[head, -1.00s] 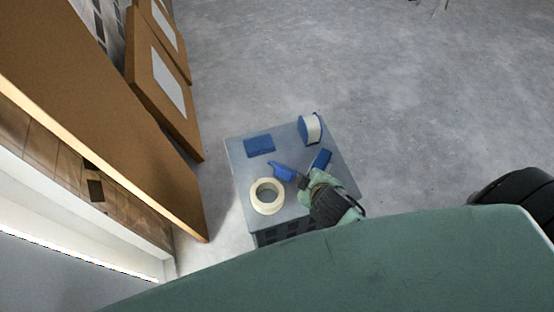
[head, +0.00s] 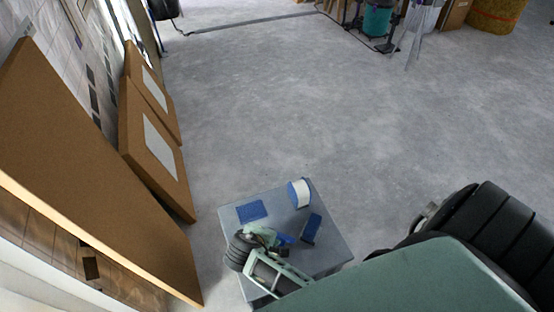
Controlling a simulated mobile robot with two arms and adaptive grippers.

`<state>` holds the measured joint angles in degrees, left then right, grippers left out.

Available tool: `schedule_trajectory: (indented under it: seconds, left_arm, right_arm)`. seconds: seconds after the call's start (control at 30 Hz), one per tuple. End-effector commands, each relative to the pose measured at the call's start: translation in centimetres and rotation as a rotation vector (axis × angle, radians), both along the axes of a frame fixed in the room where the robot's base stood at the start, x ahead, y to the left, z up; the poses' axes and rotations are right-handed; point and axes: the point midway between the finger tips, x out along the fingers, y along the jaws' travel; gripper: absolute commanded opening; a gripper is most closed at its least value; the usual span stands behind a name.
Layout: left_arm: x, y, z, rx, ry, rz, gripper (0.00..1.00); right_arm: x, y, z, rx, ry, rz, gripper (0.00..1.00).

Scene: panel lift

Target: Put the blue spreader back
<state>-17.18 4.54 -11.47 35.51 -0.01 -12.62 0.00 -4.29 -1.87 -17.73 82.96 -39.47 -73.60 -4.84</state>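The small grey table (head: 335,250) stands low in the middle of the head view. A small blue piece (head: 284,238), which looks like the blue spreader, shows near its centre, partly covered by my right gripper. My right gripper (head: 268,236) is over the table's left front part, right beside this blue piece. The view does not show whether its fingers are open, or touch the piece. A blue block (head: 311,228) lies to the right, and a flat blue pad (head: 252,211) lies at the back left. My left gripper is not in view.
A white and blue roll (head: 299,193) stands at the table's back edge. A large brown panel (head: 90,170) leans at the left, with smaller brown panels (head: 160,150) behind it. The grey floor (head: 350,110) beyond the table is clear.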

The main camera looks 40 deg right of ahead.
Motion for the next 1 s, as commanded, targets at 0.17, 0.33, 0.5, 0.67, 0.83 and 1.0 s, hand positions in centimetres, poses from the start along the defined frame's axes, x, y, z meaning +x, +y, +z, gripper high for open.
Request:
schedule_trajectory:
  seconds: [0.17, 0.33, 0.5, 0.67, 0.83, 1.0]
  left_arm:
    - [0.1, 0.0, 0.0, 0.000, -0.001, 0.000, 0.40]
    - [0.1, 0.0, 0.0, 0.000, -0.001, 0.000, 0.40]
    - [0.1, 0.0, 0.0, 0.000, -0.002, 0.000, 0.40]
    - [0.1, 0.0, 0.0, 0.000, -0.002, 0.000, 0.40]
    - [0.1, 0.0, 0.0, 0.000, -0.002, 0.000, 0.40]
    - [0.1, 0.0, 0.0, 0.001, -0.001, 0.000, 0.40]
  right_arm:
    - [0.6, -0.9, -1.5, 0.001, 0.000, 0.001, 0.10]
    - [0.6, -1.0, -1.6, 0.002, 0.000, 0.000, 0.10]
    - [0.6, -0.9, -1.6, 0.002, -0.001, 0.000, 0.03]
    - [0.6, -0.9, -1.6, 0.001, 0.000, 0.001, 0.00]
    - [0.6, -0.9, -1.6, 0.002, -0.001, 0.001, 0.00]
    - [0.6, -0.9, -1.6, 0.002, -0.001, 0.001, 0.00]
